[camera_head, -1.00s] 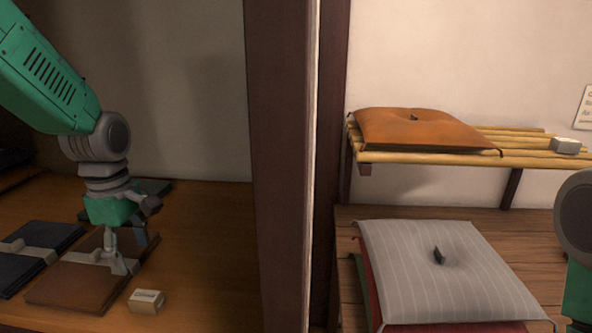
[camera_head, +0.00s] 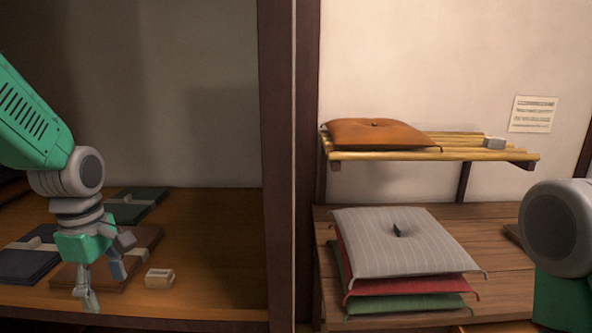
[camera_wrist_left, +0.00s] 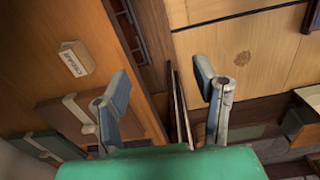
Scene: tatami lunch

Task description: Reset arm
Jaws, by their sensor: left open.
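My left gripper (camera_head: 103,282) is in the left of the head view, pointing down in front of the wooden shelf and the brown folded bundle. Its fingers are apart with nothing between them. In the left wrist view the two fingers of my left gripper (camera_wrist_left: 165,95) are spread wide and empty. Part of my right arm (camera_head: 560,235) shows at the right edge of the head view; its gripper is out of the frame.
A brown bundle (camera_head: 136,245), a dark blue bundle (camera_head: 22,268) and a small labelled block (camera_head: 159,278) lie on the left shelf. A dark post (camera_head: 278,160) stands mid-view. Stacked cushions (camera_head: 385,240) and an orange cushion (camera_head: 350,133) are at right.

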